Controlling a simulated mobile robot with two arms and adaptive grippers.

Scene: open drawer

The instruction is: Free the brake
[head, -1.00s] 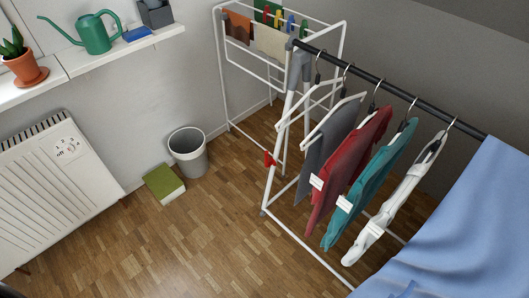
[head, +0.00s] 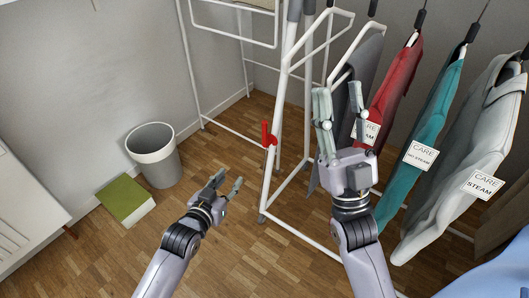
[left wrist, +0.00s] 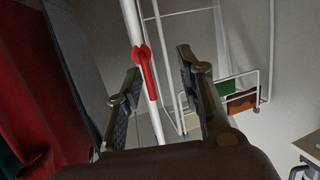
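The red brake lever (head: 268,135) sits on a white post of the clothes rack (head: 279,105), low down near the floor. It also shows in the left wrist view (left wrist: 144,69), between my two fingers as seen but beyond them. My left gripper (head: 229,181) is open and empty, to the left of and below the lever in the head view, apart from it. My right gripper (head: 339,98) is open with fingers upward, to the right of the lever and in front of the hanging clothes. Whether it touches any garment I cannot tell.
Red (head: 398,85), teal (head: 440,120) and white (head: 470,150) garments with care tags hang at the right. A white drying frame (head: 190,75) is behind. Wooden floor is free at front left.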

